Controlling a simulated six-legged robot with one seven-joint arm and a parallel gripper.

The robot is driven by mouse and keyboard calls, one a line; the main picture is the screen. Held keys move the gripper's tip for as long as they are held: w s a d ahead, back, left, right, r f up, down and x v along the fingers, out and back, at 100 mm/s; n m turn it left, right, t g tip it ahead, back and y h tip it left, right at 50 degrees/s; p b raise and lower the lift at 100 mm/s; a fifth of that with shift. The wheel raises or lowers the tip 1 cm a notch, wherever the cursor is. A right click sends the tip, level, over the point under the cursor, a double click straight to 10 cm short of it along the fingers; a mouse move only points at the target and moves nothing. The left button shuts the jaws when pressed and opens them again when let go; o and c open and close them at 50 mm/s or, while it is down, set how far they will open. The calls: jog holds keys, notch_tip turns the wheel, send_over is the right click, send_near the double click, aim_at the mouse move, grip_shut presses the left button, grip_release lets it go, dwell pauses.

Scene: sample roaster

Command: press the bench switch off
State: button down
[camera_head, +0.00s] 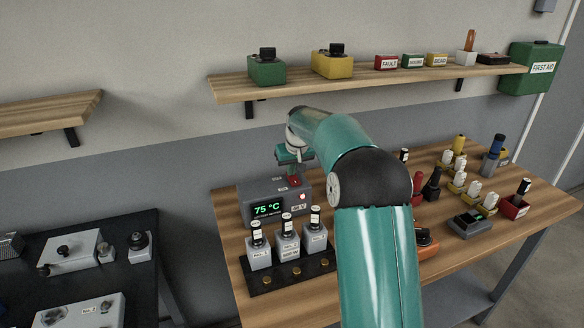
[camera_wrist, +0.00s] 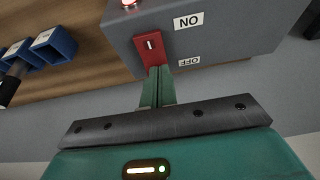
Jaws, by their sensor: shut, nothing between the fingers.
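The bench switch is a red rocker (camera_wrist: 150,47) with a white mark, on a grey box. In the wrist view an ON label (camera_wrist: 188,21) and an OFF label (camera_wrist: 189,61) sit beside it, both upside down. In the head view the switch (camera_head: 293,181) is on top of the grey box (camera_head: 284,209), which shows 75 °C. My gripper (camera_wrist: 158,70) is shut and empty. Its green fingertips are at the OFF-side edge of the switch; I cannot tell whether they touch. In the head view my gripper (camera_head: 293,170) is just above the switch, partly hidden by my arm.
A red lit button (camera_wrist: 129,3) is on the box near the switch. A black rack (camera_head: 290,278) with several bottles stands in front of the box. A wooden shelf (camera_head: 225,91) is on the wall above. Bottles and containers crowd the bench's right side.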

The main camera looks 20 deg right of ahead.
jog(key=shift+w+f, duration=0.25)
jog(key=shift+f, duration=0.15)
jog(key=shift+s, duration=0.15)
jog(key=shift+s+f, duration=0.1)
jog(key=shift+s, duration=0.7)
jog(key=w+v, duration=0.1)
jog(key=v, duration=1.3)
jog(key=shift+r, duration=0.4)
